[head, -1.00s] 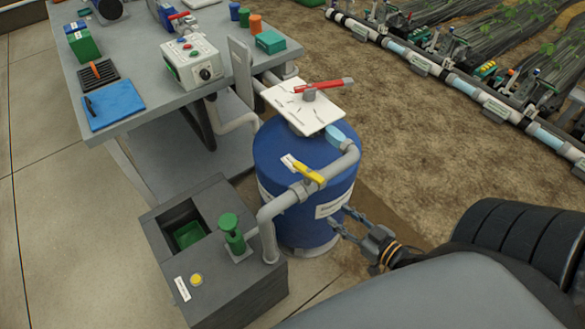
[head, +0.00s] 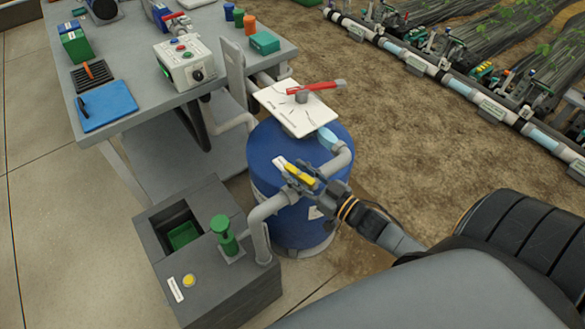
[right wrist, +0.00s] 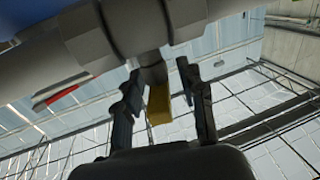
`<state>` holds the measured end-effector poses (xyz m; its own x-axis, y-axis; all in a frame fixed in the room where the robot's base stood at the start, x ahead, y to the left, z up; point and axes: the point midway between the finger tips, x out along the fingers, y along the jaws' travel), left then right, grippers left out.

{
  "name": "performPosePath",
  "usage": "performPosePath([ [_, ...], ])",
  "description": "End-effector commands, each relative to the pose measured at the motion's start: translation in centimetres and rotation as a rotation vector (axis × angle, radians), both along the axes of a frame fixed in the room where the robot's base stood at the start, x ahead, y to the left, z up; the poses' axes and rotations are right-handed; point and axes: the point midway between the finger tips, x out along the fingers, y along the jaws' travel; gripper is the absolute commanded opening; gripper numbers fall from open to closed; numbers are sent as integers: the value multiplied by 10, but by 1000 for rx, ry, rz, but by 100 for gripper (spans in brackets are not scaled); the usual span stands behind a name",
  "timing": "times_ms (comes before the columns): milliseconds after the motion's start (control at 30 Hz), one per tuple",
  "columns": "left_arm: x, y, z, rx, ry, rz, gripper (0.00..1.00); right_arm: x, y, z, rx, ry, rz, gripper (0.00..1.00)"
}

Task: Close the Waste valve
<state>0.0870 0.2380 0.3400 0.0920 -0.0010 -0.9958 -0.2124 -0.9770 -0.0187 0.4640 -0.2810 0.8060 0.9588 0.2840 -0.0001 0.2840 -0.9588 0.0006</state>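A yellow valve handle (head: 299,178) sits on the grey pipe (head: 272,207) in front of the blue tank (head: 292,235). The handle lies across the pipe's run, and a white tag (head: 281,163), too small to read, is at its far end. My right gripper (head: 296,172) is at the handle and partly covers it. In the right wrist view my right gripper (right wrist: 162,103) is open, with one finger on each side of the yellow handle (right wrist: 158,104) and gaps visible. My left gripper is not in view.
A red-handled lever (head: 316,87) stands on a white plate (head: 292,112) on the tank. A dark grey sump box (head: 230,290) with a green post (head: 223,235) stands in front. A grey workbench (head: 140,112) is at the back left. Soil floor lies right of the tank.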

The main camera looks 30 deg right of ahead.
Motion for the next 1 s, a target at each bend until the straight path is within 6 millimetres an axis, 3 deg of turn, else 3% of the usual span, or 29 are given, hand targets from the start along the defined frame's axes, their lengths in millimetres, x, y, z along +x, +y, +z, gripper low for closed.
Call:
performPosePath([
  [200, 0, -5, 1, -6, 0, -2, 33, 17, 5, 0, 1, 0, 0, 40],
  [500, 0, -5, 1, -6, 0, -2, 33, 19, 6, 0, 0, 1, 0, 40],
  [700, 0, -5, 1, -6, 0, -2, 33, 19, 6, 0, 0, 1, 0, 1],
  [1000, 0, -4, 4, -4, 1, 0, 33, 19, 6, 1, 3, 0, -14, 0],
])
